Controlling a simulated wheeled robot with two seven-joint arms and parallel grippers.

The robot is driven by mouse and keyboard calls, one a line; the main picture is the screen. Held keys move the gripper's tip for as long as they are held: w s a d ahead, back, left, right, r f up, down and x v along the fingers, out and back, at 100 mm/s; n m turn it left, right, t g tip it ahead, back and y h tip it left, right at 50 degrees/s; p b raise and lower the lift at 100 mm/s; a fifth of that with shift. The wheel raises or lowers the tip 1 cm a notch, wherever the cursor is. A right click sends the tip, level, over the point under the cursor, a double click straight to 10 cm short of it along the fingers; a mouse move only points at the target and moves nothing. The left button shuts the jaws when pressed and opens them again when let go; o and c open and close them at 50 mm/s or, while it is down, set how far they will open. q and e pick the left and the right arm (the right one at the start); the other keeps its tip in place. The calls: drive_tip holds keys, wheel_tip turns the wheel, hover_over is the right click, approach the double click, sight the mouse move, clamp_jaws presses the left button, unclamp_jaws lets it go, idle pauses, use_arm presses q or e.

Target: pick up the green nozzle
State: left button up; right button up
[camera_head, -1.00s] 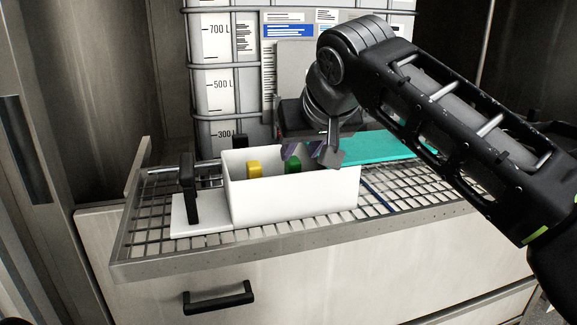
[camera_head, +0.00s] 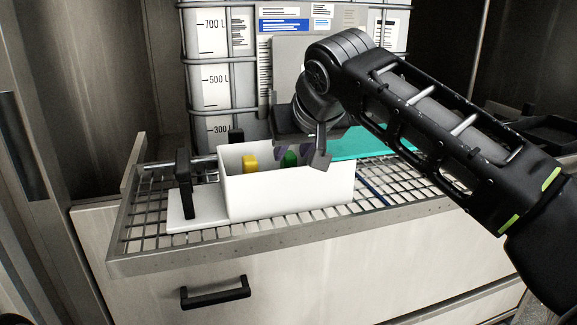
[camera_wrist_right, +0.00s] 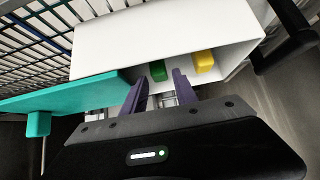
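The green nozzle (camera_head: 289,159) stands inside a white open box (camera_head: 285,196), to the right of a yellow nozzle (camera_head: 249,162). In the right wrist view the green nozzle (camera_wrist_right: 158,71) shows just beyond the gap between the fingertips, and the yellow one (camera_wrist_right: 203,62) lies to its right. My right gripper (camera_head: 300,153) is over the box, its fingers pointing down into it. In the wrist view its two purple-grey fingers (camera_wrist_right: 160,80) are apart with nothing clearly between them. The lower part of the green nozzle is hidden by the box wall. My left gripper is not in view.
The box stands on a wire-mesh rack (camera_head: 140,214) with a metal rim. A black upright handle (camera_head: 185,184) is left of the box. A teal board (camera_head: 375,143) lies right of and behind it. A large caged tank (camera_head: 212,75) stands behind.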

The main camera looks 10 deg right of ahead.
sight(290, 155)
drive_tip(key=x, duration=0.5)
drive_tip(key=shift+p, duration=0.3)
drive_tip(key=shift+c, duration=0.2)
clamp_jaws()
